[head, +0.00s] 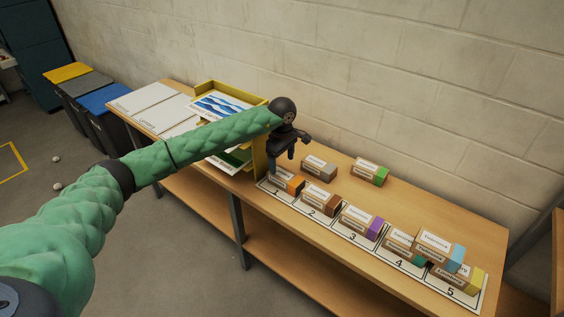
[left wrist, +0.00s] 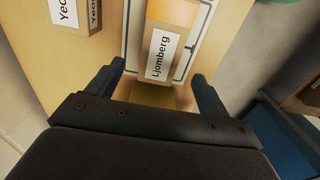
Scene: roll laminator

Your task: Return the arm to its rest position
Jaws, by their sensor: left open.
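My left arm, in a green padded sleeve, reaches from the lower left across the head view to the table. My left gripper (head: 283,160) is open and empty above the box with the orange end (head: 293,185), at the slot marked 1. In the left wrist view, the two fingers (left wrist: 158,80) are spread, with a box labelled Ljomberg (left wrist: 162,55) beyond and between them. A gap to that box cannot be judged exactly. My right gripper is in neither view.
The wooden table (head: 440,205) carries a numbered strip (head: 334,238) with several labelled boxes on it. A grey-ended box (head: 318,167) and a green-ended box (head: 370,171) stand behind. A yellow tray rack (head: 259,160) is close beside my gripper. Bins (head: 103,105) stand left on the floor.

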